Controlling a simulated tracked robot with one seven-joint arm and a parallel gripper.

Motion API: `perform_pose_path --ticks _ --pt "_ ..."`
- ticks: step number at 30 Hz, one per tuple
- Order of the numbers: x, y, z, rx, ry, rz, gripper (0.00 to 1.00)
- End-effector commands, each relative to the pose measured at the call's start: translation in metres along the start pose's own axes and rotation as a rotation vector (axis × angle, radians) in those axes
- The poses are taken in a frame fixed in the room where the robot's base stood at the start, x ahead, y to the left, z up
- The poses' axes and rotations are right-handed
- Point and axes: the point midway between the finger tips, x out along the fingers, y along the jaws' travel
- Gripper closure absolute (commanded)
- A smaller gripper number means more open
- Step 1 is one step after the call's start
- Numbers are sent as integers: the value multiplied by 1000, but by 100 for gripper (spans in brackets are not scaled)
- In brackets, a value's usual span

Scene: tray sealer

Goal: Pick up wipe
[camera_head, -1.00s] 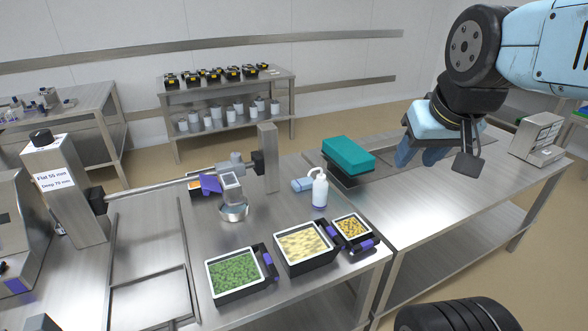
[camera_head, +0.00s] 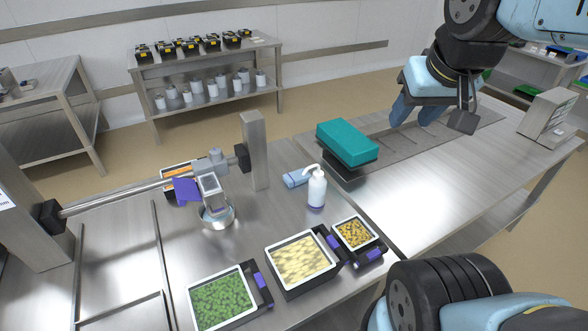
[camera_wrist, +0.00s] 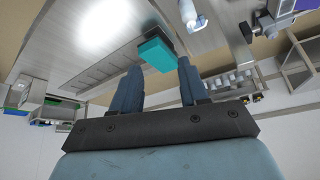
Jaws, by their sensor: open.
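The wipe is a small light-blue rolled cloth (camera_head: 295,179) lying on the steel table, beside and partly behind a white pump bottle (camera_head: 317,190). In the wrist view a pale blue piece that looks like the wipe (camera_wrist: 200,24) shows near the top, close to the white bottle (camera_wrist: 186,9). My gripper (camera_head: 415,115) is open and empty. It hangs above the right-hand table, right of the teal block and well away from the wipe. Its two blue fingers also show in the wrist view (camera_wrist: 158,75) with a clear gap between them.
A teal block (camera_head: 346,142) on a dark base stands between my gripper and the wipe. Food trays with green (camera_head: 222,298), pale (camera_head: 302,258) and yellow (camera_head: 356,232) contents line the front. A sealer post (camera_head: 254,150) rises left of the wipe. The right-hand tabletop is mostly clear.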

Motion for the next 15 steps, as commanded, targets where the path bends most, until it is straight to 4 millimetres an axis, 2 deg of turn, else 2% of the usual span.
perform_pose_path --ticks 1,8,13,15 --pt "0 0 0 -2 -1 1 51" --pt "12 1 -20 -107 -43 35 29" --pt "35 -4 -51 -292 -114 76 13" --pt "46 -7 -64 -377 -144 88 13"
